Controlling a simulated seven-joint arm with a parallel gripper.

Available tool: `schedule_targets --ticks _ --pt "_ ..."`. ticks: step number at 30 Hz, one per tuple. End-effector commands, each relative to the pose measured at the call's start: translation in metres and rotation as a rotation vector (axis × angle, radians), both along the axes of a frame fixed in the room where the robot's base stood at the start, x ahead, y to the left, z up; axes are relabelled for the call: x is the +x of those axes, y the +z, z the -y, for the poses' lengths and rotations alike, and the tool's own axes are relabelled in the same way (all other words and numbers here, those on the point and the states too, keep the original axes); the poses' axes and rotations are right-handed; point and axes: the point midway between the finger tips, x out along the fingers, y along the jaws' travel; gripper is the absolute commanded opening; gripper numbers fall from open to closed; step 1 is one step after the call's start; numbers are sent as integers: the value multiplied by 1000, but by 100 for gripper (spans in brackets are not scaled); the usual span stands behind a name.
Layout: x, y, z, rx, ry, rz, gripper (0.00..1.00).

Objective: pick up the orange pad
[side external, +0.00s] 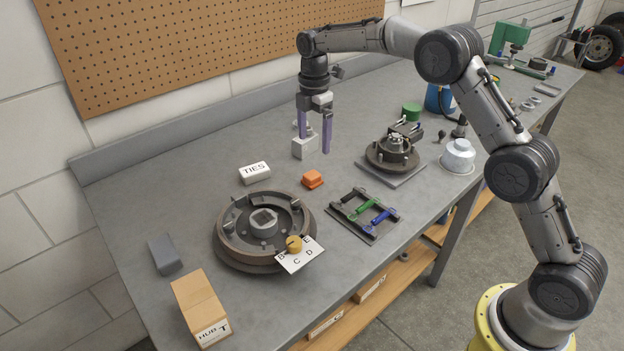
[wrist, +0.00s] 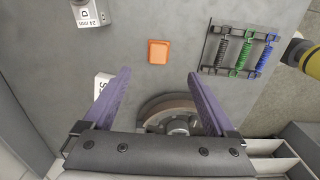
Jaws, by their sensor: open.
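The orange pad (side external: 312,179) is a small block lying on the grey bench, just beyond the round brake drum and right of the white TIES box. In the wrist view the orange pad (wrist: 158,52) is above the gap between my fingertips and centred left to right. My gripper (side external: 314,145) has two purple fingers pointing down. It is open and empty, above the bench and apart from the pad. In the wrist view both fingers of my gripper (wrist: 158,73) are spread, with nothing between the tips.
The brake drum (side external: 230,250), TIES box (side external: 255,173) and a rack of coloured springs (side external: 345,214) surround the pad. A pale block (side external: 304,150) stands near my fingers. A hub on a plate (side external: 392,178) is to the right. Bench around the pad is bare.

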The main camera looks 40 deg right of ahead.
Motion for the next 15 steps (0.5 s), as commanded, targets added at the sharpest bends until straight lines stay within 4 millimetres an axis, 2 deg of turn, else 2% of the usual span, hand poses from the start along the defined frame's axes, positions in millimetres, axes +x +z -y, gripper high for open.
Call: schedule_targets --ticks 1,6,10,15 --pt "-2 -12 0 0 0 -6 91" --pt "-1 -42 0 0 0 -4 91" --pt "-1 -58 0 0 0 -3 91" --pt "0 -67 -1 0 0 -2 91"
